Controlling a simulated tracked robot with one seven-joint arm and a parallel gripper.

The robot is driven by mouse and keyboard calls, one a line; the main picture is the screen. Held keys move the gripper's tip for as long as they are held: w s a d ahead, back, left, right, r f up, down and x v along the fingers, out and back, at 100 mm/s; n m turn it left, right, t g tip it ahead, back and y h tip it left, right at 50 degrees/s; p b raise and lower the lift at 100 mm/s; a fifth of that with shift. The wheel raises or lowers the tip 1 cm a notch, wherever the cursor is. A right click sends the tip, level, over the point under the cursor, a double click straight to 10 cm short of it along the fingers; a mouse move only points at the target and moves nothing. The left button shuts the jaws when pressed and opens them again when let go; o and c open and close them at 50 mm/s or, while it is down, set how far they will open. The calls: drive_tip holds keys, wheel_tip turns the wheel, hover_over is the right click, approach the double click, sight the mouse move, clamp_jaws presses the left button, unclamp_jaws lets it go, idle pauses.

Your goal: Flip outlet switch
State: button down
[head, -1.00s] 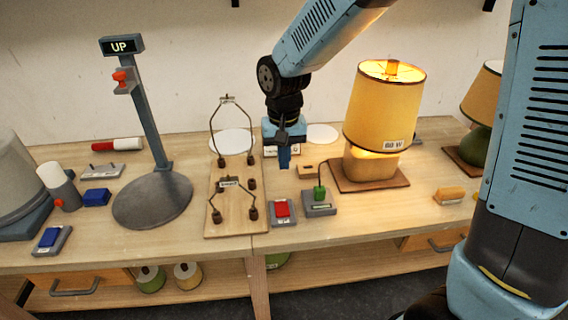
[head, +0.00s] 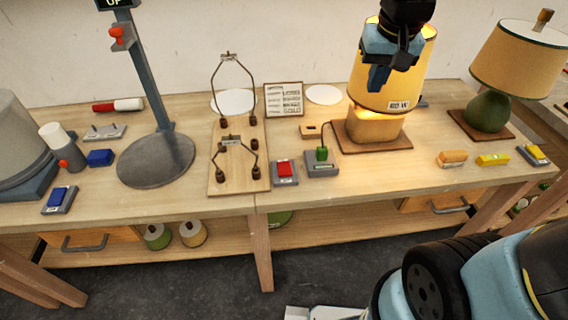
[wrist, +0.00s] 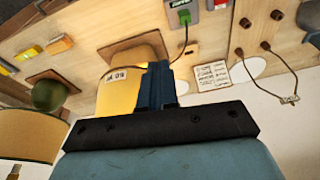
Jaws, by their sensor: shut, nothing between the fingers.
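A grey outlet box (head: 322,168) with a green plug (head: 321,153) in its top stands near the bench's front edge. Its cord runs back to a lit lamp (head: 380,95) with a yellow shade marked 60 W. Left of the box, a red switch (head: 284,169) sits on a grey base. I cannot tell which part is the outlet switch. My gripper (head: 374,86) is shut and empty, in front of the lamp shade, above and right of the box and apart from it. In the wrist view its closed fingers (wrist: 155,85) overlap the shade, with the green plug (wrist: 186,20) above.
A wooden board with wire harps (head: 238,178) lies left of the red switch. A printed card (head: 283,99) stands behind. A green-based lamp (head: 488,110) stands right. Blue (head: 58,200) and yellow (head: 533,154) switches sit at the bench ends. Bare bench lies before the lit lamp.

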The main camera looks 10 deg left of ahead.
drive_tip(key=s+d+r+m+t, duration=0.1)
drive_tip(key=s+d+r, duration=0.4)
drive_tip(key=s+d, duration=0.5)
drive_tip(key=shift+d+t+h, duration=0.3)
drive_tip(key=shift+d+t, duration=0.5)
drive_tip(key=shift+s, duration=0.1)
